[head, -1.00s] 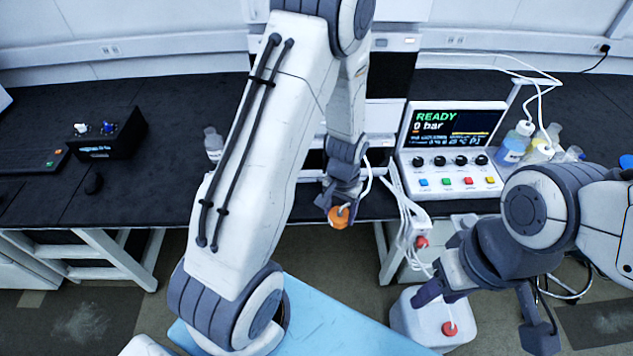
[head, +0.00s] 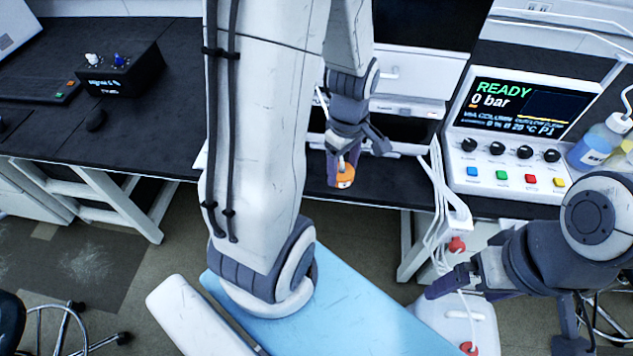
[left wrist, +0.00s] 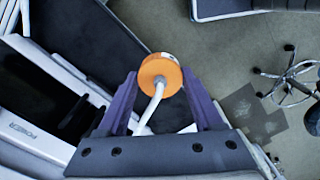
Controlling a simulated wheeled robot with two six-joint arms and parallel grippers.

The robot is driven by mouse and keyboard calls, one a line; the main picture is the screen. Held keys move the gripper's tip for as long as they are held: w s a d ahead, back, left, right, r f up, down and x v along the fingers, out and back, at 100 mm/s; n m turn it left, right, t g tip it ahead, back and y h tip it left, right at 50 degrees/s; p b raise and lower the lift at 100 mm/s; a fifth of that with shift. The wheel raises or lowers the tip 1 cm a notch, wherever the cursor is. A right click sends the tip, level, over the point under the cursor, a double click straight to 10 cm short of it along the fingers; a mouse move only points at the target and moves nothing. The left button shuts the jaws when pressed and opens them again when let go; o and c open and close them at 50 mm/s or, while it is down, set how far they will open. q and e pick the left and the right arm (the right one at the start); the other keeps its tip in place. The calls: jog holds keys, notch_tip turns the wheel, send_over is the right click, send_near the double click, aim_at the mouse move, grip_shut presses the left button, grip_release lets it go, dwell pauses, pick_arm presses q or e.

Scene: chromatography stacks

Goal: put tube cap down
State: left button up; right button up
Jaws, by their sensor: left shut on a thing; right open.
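The tube cap (head: 345,179) is orange and round, with a white tube attached. My left gripper (head: 345,165) is shut on it and holds it in the air at the front edge of the black bench. In the left wrist view the orange cap (left wrist: 160,73) sits between the two purple fingertips, with the white tube (left wrist: 149,108) running back toward the wrist. My right gripper (head: 500,310) is open and empty at the lower right, near a white container with red caps.
A black bench (head: 130,130) runs across the back, with clear room at its left. A control unit (head: 520,130) reading "READY 0 bar" stands at the right, beside a bottle with blue liquid (head: 595,148). White tubes hang at a white canister (head: 450,315) below.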

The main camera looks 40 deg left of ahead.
pick_arm(q)
jog(key=shift+a+f+n, duration=0.25)
jog(key=shift+a+n, duration=0.05)
jog(key=w+a+f, duration=0.1)
jog(key=a+f, duration=0.1)
jog(key=a, duration=0.1)
jog(key=w+a+f, duration=0.1)
jog(key=a+f, duration=0.1)
jog(key=a, duration=0.2)
jog(key=w+a+f, duration=0.2)
jog(key=a, duration=0.1)
jog(key=shift+a+f, duration=0.15)
jog(key=shift+f, duration=2.15)
jog(key=shift+f, duration=0.1)
jog(key=o, duration=1.4)
notch_tip(320, 180, up, 12)
jog(key=shift+p, duration=0.35)
